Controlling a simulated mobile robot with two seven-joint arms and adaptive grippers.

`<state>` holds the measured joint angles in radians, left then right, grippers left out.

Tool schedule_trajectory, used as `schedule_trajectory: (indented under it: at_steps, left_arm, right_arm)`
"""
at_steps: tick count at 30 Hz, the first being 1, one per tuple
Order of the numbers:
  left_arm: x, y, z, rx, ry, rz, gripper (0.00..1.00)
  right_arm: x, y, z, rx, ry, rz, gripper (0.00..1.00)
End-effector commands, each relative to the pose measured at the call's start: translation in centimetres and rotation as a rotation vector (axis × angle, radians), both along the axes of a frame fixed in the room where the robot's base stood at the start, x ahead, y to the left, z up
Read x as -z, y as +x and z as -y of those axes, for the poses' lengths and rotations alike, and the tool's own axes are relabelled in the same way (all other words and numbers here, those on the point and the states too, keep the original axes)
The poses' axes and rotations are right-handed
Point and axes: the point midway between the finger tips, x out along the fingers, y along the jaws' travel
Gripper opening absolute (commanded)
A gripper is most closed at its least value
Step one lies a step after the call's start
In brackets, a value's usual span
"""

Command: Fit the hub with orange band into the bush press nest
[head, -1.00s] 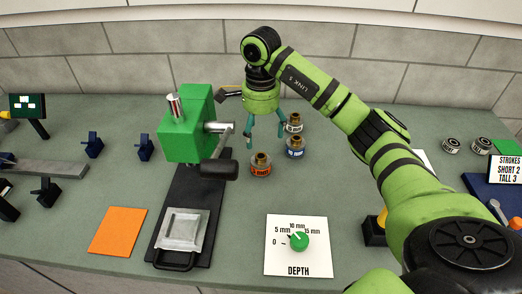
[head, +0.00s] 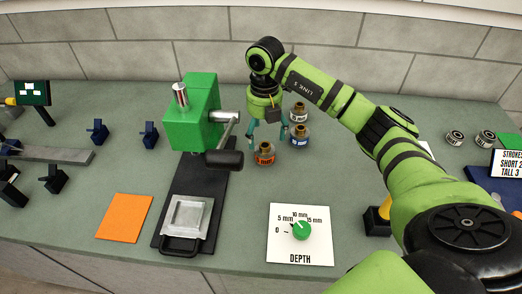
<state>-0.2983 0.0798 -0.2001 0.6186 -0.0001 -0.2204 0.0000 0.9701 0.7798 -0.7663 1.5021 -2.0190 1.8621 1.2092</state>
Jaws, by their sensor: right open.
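The hub with the orange band (head: 265,155) stands upright on the bench, right of the green bush press (head: 192,125). My right gripper (head: 266,139) is open, fingers pointing down, just above and behind this hub; I cannot tell whether they touch it. The hub's brass-coloured top shows just below the fingertips. The press nest (head: 186,216) is a grey square frame on the black base plate in front of the press, and it looks empty. My left gripper is not in view.
A blue-banded hub (head: 300,136) and a white-banded hub (head: 299,113) stand close behind and right of the orange one. The press lever's black handle (head: 224,160) sticks out towards the hubs. A depth dial card (head: 285,250) and an orange mat (head: 125,217) lie in front.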

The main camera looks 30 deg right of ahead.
Motion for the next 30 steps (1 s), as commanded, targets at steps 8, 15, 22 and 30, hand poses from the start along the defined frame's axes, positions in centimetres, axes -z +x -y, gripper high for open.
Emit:
schedule_trajectory:
  at_steps: [8, 15, 22, 30]
  left_arm:
    - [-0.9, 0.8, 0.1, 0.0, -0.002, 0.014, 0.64]
    - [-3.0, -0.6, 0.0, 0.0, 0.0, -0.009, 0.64]
    - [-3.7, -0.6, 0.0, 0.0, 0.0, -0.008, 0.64]
    - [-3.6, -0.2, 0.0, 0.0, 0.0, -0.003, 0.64]
  right_arm:
    - [1.3, -0.1, 0.2, 0.126, -0.011, -0.003, 0.83]
    - [4.2, 0.0, 0.4, 0.124, -0.01, -0.006, 0.83]
    - [7.0, 0.1, 0.5, 0.122, -0.01, -0.001, 0.83]
    - [7.3, 0.2, 0.5, 0.121, -0.011, 0.001, 0.71]
